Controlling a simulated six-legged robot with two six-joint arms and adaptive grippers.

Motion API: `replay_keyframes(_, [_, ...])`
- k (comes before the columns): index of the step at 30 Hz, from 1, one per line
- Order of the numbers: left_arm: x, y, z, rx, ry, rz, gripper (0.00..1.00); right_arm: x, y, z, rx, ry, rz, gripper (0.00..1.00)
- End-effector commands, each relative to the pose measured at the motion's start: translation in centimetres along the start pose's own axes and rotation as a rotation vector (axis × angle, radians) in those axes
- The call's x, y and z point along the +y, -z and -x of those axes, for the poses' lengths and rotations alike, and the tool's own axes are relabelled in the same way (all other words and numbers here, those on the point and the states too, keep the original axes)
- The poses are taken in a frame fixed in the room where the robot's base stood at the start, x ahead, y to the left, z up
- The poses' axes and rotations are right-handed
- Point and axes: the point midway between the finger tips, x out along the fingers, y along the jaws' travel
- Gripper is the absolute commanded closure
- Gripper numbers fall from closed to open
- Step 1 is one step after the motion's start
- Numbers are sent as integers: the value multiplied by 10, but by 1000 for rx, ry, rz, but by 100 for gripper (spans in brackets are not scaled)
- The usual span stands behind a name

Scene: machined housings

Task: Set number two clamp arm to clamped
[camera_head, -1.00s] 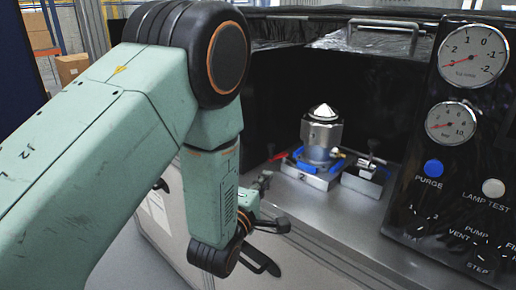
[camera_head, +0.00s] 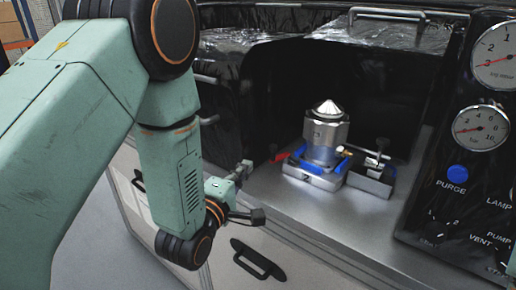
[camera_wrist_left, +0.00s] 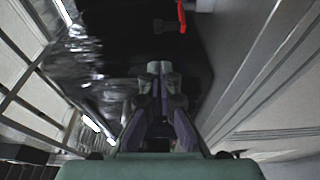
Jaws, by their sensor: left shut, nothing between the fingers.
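A shiny metal housing with a cone top (camera_head: 327,132) stands on a low fixture block (camera_head: 318,180) with blue parts around its base. A small red handle (camera_head: 279,157) sticks out to the left of that block. A smaller metal fixture with an upright post (camera_head: 372,178) stands to its right. No clamp number is readable. My left gripper (camera_head: 243,170) is at the front edge of the bench, left of and apart from the red handle. In the left wrist view its fingers (camera_wrist_left: 160,72) are together and empty, and a red part (camera_wrist_left: 182,16) shows beyond them.
A black panel with gauges, knobs and a blue PURGE button (camera_head: 457,173) stands at the right. A dark enclosure and a raised cover with a bar handle (camera_head: 386,13) surround the bench. The bench top (camera_head: 300,212) in front is bare.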

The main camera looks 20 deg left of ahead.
Motion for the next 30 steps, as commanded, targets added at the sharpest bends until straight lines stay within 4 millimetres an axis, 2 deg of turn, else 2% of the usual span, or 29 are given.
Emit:
replay_keyframes(8, [0,-2,0,-1,-1,-3,100,0,0,0,-1,0,0,60])
replay_keyframes(11, [0,-2,-6,-1,-2,-3,100,0,0,1,-1,0,0,60])
replay_keyframes(24, [1,1,-76,0,-2,-2,100,0,0,9,-1,0,0,60])
replay_keyframes(30, [0,1,-95,0,0,-2,100,0,0,11,-1,0,0,60])
